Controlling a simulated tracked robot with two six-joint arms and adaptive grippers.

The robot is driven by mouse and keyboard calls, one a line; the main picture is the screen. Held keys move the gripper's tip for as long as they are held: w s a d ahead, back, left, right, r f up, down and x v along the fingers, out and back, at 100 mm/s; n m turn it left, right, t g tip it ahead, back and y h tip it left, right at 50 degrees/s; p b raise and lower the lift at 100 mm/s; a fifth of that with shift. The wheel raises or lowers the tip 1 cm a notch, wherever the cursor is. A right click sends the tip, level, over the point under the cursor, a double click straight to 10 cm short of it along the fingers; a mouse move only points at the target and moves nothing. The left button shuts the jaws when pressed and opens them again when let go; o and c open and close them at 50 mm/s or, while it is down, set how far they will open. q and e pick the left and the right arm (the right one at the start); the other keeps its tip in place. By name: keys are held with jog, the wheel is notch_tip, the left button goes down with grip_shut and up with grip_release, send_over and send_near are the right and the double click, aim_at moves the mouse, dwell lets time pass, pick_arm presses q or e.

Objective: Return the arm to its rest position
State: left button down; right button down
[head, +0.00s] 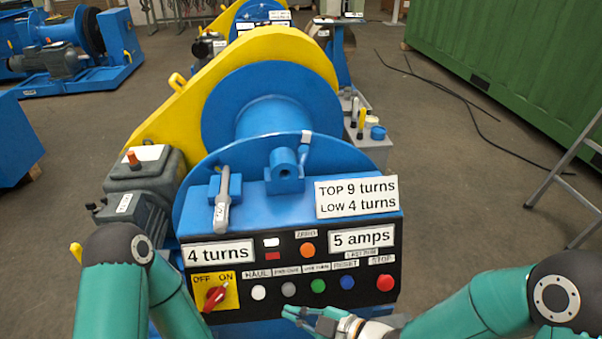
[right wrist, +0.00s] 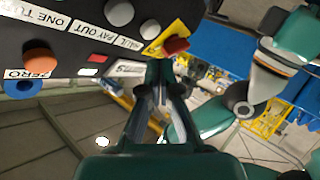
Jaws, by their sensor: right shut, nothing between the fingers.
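My right gripper (head: 298,316) reaches in from the right in the head view, just below the lower edge of the black control panel (head: 318,243). Its fingers are shut and hold nothing. They also show in the right wrist view (right wrist: 160,75), with the panel's buttons beyond them. My left arm comes in at the lower left of the head view, but its gripper is out of the picture. The panel has a red OFF/ON knob (head: 216,297), turned toward ON, and white, grey, green, blue and red buttons in a row. An orange ZERO button (head: 307,250) sits above them.
The blue winch drum (head: 272,118) with its yellow guard (head: 160,120) stands behind the panel. A grey motor (head: 140,180) is at its left. A ladder (head: 570,165) and a green container (head: 520,60) stand at the right.

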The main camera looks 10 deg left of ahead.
jog(key=d+f+m+h+p, duration=0.45)
jog(key=d+m+p, duration=0.45)
jog(key=d, duration=0.3)
jog(key=s+d+f+m+g+h, duration=0.2)
jog(key=s+d+f+m, duration=0.1)
jog(key=s+m, duration=0.3)
jog(key=s+d+f+m+g+h+p, duration=0.1)
jog(key=s+d+f+m+g+h, duration=0.1)
jog(key=s+m, duration=0.4)
notch_tip(320, 180, down, 2)
jog(key=shift+d+g, duration=0.5)
jog(key=shift+d, duration=0.5)
